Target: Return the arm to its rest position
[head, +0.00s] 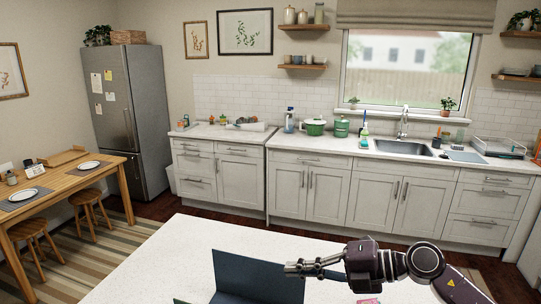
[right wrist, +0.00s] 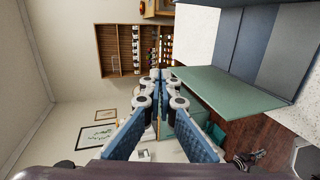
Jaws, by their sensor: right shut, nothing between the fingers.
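My right gripper (head: 290,268) reaches in from the right of the head view, above the white counter and pointing left. It is shut and empty. Its blue-padded fingers meet at the middle of the right wrist view (right wrist: 160,76). The gripper tips overlap a dark blue upright panel (head: 248,275) in the head view; I cannot tell whether they touch it. The right wrist view shows a green panel (right wrist: 222,90) beside the fingers and dark blue panels (right wrist: 285,48) at the upper right. My left gripper is not in view.
The white counter (head: 185,250) is mostly bare left of the panel. A small pink and green item (head: 368,301) is cut off at the bottom edge. Cabinets with a sink (head: 405,148) line the back wall. A wooden table (head: 65,185) with stools stands at left.

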